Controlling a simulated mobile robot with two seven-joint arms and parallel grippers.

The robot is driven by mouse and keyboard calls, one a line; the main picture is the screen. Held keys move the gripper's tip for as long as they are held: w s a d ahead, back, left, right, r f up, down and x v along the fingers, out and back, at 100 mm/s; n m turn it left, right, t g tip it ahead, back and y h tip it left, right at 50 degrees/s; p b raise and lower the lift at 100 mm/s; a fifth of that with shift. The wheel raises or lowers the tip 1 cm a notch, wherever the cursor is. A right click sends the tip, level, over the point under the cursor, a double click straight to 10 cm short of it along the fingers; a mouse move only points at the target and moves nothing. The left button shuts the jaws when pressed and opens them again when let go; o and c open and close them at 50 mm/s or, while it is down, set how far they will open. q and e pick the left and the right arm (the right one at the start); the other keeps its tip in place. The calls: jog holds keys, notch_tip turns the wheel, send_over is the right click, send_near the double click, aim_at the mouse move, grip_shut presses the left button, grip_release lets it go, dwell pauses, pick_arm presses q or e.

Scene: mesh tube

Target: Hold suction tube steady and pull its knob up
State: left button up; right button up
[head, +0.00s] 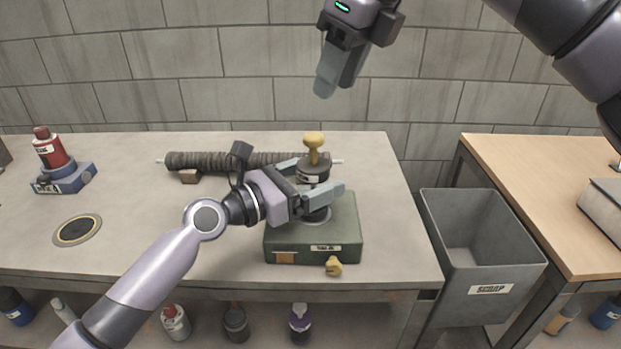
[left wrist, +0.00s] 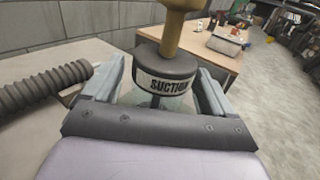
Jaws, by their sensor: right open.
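The suction tube (head: 314,172) stands upright on a green base box (head: 300,243) on the grey bench. It has a dark collar and a yellow knob (head: 314,142) on top. In the left wrist view its collar, labelled SUCTION (left wrist: 166,84), sits between the finger pair, with the knob (left wrist: 183,30) cut off by the top edge. My left gripper (head: 312,180) is open, its fingers on either side of the tube with a small gap visible. My right gripper (head: 327,82) is open and empty, high above the knob; its fingers overlap in the head view.
A ribbed hose (head: 225,160) lies behind the left gripper. A red bottle in a blue holder (head: 62,176) stands at the far left, near a round bench inset (head: 77,230). A grey SCRAP bin (head: 490,275) stands between the bench and a wooden table (head: 530,165). A small yellow knob (head: 334,267) is on the box's front.

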pick_arm(q)
jog(key=c, duration=1)
pick_arm(e)
jog(key=o, duration=0.3)
jog(key=s+a+g+y, duration=0.4)
jog(key=s+a+y, duration=0.2)
jog(key=a+y, duration=0.25)
notch_tip(320, 180, up, 6)
jog(key=s+r+m+y, duration=0.15)
jog(key=m+y, duration=0.35)
jog(key=y, duration=0.5)
jog(key=w+d+f+m+t+h, duration=0.1)
jog(key=w+d+f+m+t, duration=0.1)
jog(key=d+m+t, duration=0.55)
jog(key=w+d+f+m+t+h, duration=0.1)
jog(key=w+d+f+m+t, duration=0.15)
jog(key=m+t, duration=0.95)
jog(key=m+g+h, duration=0.5)
jog(key=m+h, duration=0.2)
jog(key=m, duration=0.6)
send_near(321, 140)
jog(key=x, duration=1.1)
jog(key=shift+w+a, duration=0.25)
